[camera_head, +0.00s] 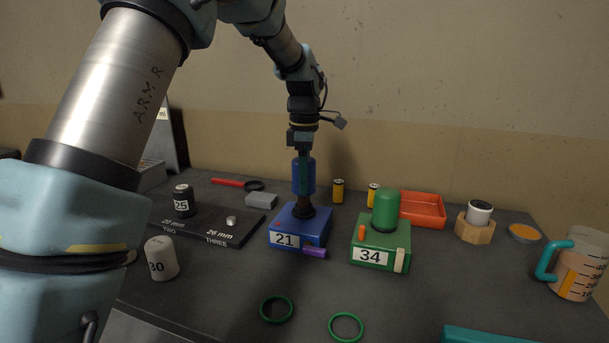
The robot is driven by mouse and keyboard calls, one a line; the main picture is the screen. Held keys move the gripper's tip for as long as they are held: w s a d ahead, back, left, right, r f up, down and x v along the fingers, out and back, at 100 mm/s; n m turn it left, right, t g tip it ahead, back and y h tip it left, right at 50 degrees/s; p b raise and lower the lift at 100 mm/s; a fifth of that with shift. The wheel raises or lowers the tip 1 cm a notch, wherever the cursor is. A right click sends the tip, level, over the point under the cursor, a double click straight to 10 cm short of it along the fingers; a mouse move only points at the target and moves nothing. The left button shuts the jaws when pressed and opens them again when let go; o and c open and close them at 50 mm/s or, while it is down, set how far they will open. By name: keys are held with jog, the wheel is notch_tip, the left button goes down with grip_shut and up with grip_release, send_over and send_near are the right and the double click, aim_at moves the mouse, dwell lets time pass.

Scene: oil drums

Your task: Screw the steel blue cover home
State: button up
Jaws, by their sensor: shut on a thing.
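The steel blue cover (297,178) is an upright blue cylinder, held in my gripper (304,186). My gripper points straight down and is shut on the cover, with a dark finger across its front. Below is the blue box (312,232) marked 21, with a dark neck (304,209) on its top. The cover is in line over the neck, with much of the neck showing beneath it. I cannot tell how far the cover's lower rim is around the neck. A purple piece (315,253) sits at the box's front right.
A green box (381,253) marked 34 with a green cover (385,208) stands close on the right. A black tray (250,228) and grey block (261,200) lie left. Yellow batteries (338,191) stand behind. Green rings (277,309) lie in front, with bare table around them.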

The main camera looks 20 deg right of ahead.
jog(key=shift+f, duration=0.1)
dwell(0.3)
jog(key=shift+f+b, duration=0.75)
jog(key=shift+f, duration=0.7)
jog(key=shift+f, duration=0.4)
jog(key=shift+f+b, duration=0.35)
jog(key=shift+f, duration=0.3)
jog(key=m+p, duration=0.1)
jog(key=m, duration=0.1)
jog(key=shift+r+m, duration=0.15)
jog(key=shift+m, duration=0.15)
jog(key=m+p, duration=0.1)
jog(key=m, duration=0.2)
jog(key=shift+m, duration=0.4)
